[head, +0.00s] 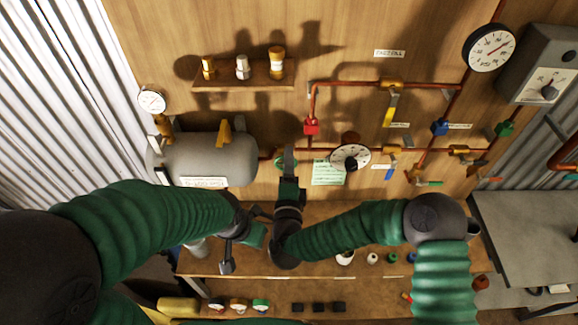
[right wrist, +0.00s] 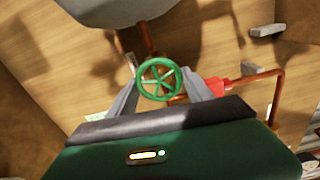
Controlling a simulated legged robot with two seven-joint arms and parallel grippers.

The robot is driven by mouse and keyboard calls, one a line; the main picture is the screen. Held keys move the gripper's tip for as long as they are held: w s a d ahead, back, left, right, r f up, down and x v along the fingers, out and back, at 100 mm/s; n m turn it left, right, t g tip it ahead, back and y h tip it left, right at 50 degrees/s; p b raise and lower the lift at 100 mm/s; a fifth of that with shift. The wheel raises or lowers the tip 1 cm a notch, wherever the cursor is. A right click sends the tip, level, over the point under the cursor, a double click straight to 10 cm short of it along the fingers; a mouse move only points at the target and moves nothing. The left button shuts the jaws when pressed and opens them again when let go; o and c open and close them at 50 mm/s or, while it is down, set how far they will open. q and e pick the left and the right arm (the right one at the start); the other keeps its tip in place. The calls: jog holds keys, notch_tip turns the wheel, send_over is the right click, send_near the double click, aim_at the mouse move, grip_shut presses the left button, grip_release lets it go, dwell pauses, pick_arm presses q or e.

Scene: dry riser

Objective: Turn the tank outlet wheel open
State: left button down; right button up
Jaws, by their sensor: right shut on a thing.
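The tank outlet wheel (right wrist: 159,79) is a small green spoked handwheel, seen nearly face-on in the right wrist view. It sits on the pipe by the grey tank (head: 240,158). In the head view the green wheel (head: 281,162) shows only in part behind my right gripper. My right gripper (head: 289,157) reaches up to it, and its two fingers (right wrist: 162,92) lie on either side of the rim, shut on the wheel. My left gripper (head: 238,250) is low, over the bench, apart from the wheel; its jaws are not clear.
A gauge (head: 350,157) and a green note (head: 328,172) are close right of the wheel. A red valve (head: 311,127) sits above on the copper pipe. A shelf (head: 243,86) holds several fittings. The bench (head: 330,270) carries small parts.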

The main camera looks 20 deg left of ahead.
jog(key=shift+a+n, duration=0.1)
jog(key=shift+n, duration=0.2)
jog(key=o, duration=1.1)
jog(key=shift+o, duration=1.2)
jog(key=shift+a, duration=0.1)
jog(key=shift+a+f, duration=0.1)
